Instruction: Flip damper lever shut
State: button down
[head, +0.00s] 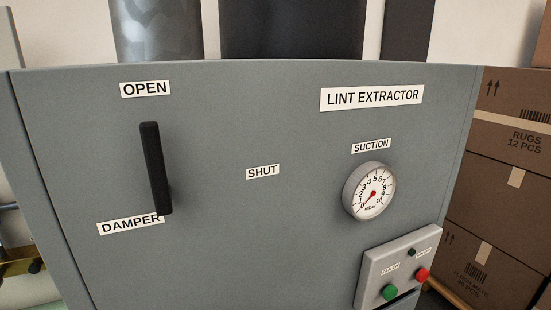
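The damper lever (156,168) is a black bar on the left of the grey lint extractor panel (240,235). It stands nearly upright, its upper end just below the OPEN label (145,89). Its lower end partly covers the DAMPER label (125,224). The SHUT label (262,172) is to the right of the lever, at about mid-height of it. My gripper is not in view.
A round suction gauge (369,191) sticks out at the right of the panel. Below it is a box with a green button (390,292) and a red button (422,275). Stacked cartons (505,170) stand at the right. The panel between lever and gauge is clear except for the label.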

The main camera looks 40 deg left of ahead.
aim_at(150, 133)
jog(key=u, duration=1.35)
jog(key=k+j+z, duration=0.2)
jog(key=j, duration=0.3)
jog(key=k+j+z, duration=0.2)
jog(key=j, duration=0.25)
jog(key=k+j+z, duration=0.15)
jog(key=j, duration=0.3)
jog(key=k+j+z, duration=0.2)
jog(key=j, duration=0.2)
jog(key=k+j+z, duration=0.2)
jog(key=j, duration=0.2)
